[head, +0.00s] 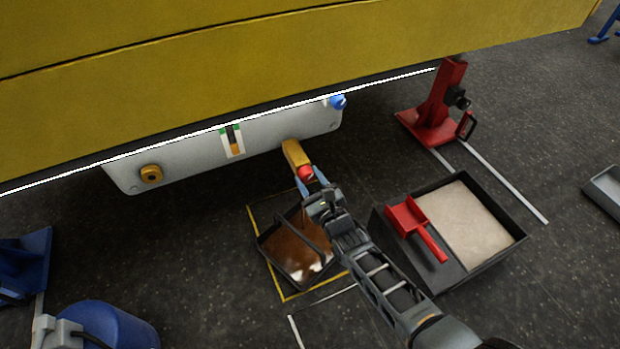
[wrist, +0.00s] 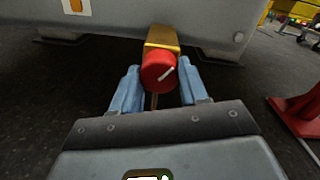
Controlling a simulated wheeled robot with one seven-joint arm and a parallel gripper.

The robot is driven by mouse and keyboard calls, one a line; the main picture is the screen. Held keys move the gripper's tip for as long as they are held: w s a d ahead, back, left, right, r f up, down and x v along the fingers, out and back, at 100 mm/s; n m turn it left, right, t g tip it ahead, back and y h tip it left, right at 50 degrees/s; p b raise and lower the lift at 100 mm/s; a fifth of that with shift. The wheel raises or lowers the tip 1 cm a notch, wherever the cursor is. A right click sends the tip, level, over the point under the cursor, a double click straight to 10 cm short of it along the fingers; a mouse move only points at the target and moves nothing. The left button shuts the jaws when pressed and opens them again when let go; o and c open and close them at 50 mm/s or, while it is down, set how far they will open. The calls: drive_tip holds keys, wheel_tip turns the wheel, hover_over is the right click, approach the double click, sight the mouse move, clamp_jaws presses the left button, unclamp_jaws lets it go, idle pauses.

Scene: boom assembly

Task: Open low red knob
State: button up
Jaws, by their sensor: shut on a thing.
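The low red knob (head: 306,173) sits on the end of a yellow-brass fitting (head: 294,152) at the lower edge of a grey panel. In the wrist view the knob (wrist: 158,72) is round, with a pale line on its face slanting up to the right. My gripper (head: 311,182) is at the knob, its blue fingers on either side of it; in the wrist view my gripper (wrist: 158,88) has the knob between its fingertips. A thin brownish line shows below the knob there; I cannot tell for sure what it is.
A black tray (head: 262,246) with brown liquid stands under the fitting, inside a yellow floor outline. A box of pale granules (head: 519,240) with a red scoop (head: 408,218) is to the right. A red stand (head: 432,126) is behind. The yellow boom (head: 300,60) hangs above.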

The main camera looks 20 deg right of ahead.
drive_tip(key=shift+f, duration=0.1)
idle(0.3)
drive_tip(key=o, duration=1.1)
drive_tip(key=shift+c, duration=0.2)
drive_tip(key=s+p, duration=0.3)
drive_tip(key=s, duration=0.4)
drive_tip(key=shift+s+d+p, duration=0.15)
drive_tip(key=shift+s+p, duration=0.15)
drive_tip(key=shift+s, duration=0.1)
